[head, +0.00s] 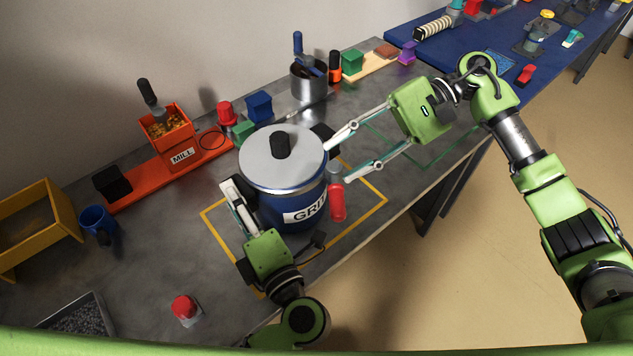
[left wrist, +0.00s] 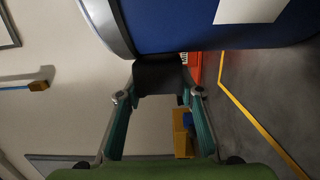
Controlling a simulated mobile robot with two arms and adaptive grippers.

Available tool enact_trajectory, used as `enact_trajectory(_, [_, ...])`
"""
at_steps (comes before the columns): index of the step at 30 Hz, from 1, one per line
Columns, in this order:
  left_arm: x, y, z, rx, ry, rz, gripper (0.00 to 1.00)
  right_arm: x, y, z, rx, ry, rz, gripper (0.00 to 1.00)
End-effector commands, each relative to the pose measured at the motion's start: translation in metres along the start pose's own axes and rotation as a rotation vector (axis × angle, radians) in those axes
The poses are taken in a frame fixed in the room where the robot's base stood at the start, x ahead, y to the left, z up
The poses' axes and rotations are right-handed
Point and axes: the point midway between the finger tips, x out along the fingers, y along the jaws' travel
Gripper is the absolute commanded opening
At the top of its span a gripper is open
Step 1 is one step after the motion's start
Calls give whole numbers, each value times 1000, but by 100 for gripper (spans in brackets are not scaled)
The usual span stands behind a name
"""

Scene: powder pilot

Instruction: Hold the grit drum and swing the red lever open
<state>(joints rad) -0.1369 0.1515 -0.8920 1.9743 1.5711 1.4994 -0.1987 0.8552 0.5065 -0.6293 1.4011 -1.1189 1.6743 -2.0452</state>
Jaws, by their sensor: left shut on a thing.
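The grit drum (head: 282,190) is a dark blue can with a silver lid, a black knob and a white label reading "GRI", the rest turned out of sight. It stands upright inside a yellow outline on the bench. My left gripper (head: 234,188) is shut on its left black handle, which also shows between the fingertips in the left wrist view (left wrist: 160,75). The red lever (head: 337,201) hangs down at the drum's right front side. My right gripper (head: 338,160) is open, its fingers spread, one tip near the right black handle (head: 325,136), the other just above the lever.
An orange mill (head: 168,135) stands behind left, with a blue mug (head: 97,222) and yellow bin (head: 40,222) further left. A red button (head: 185,308) and gravel tray (head: 78,316) are in front. Coloured blocks and a metal pot (head: 308,80) stand behind the drum.

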Motion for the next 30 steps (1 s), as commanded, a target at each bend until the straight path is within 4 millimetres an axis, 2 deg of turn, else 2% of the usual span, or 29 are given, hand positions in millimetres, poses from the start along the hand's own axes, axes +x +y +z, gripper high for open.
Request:
enact_trajectory(6, [0, -4, -2, 8, 6, -8, 0, 9, -18, 14, 135, 82, 97, 36])
enact_trajectory(15, [0, -4, -2, 9, 6, -9, 0, 20, -35, 30, 334, 229, 187, 36])
enact_trajectory(30, [0, -4, -2, 9, 7, -9, 0, 30, -44, 50, 662, 528, 221, 36])
